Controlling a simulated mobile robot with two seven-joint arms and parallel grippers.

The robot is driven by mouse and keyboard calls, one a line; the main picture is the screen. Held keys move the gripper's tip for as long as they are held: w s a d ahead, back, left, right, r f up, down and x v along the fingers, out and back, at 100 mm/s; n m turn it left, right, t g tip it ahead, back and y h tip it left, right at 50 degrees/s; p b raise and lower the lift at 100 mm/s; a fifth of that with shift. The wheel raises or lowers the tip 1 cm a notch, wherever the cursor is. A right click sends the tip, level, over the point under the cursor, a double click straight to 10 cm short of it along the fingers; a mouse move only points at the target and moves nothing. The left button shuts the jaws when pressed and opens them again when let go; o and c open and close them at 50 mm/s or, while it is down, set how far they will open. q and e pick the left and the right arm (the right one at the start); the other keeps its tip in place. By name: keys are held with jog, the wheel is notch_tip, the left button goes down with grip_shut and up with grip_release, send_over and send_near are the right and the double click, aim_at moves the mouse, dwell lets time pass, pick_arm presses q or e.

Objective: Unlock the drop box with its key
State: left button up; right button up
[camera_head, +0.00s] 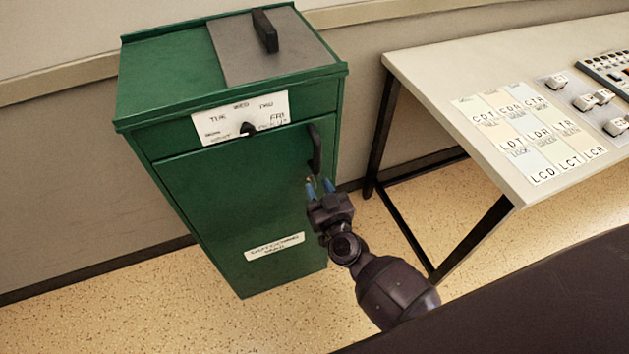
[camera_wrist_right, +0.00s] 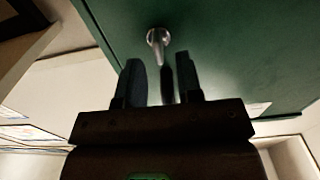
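The green drop box (camera_head: 235,190) stands upright against the wall, its front door closed. A black handle (camera_head: 314,150) is at the door's upper right. My right gripper (camera_head: 320,186) is just below this handle, close to the door, its fingers apart. In the wrist view a round metal lock fitting (camera_wrist_right: 158,37) sits on the green door, with a short piece projecting from it; I cannot tell whether this is the key. The gripper fingers (camera_wrist_right: 160,80) are open below it, with a thin dark shape between them that I cannot identify. My left gripper is out of view.
A white dial plate (camera_head: 240,118) is on the box's upper front. A grey lid (camera_head: 270,55) with a black grip tops it. To the right, a table (camera_head: 440,80) holds lettered cards (camera_head: 525,135) and a keyboard-like panel (camera_head: 610,68). Floor shows between box and table.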

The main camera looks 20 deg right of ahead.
jog(key=shift+w, duration=1.25)
grip_shut()
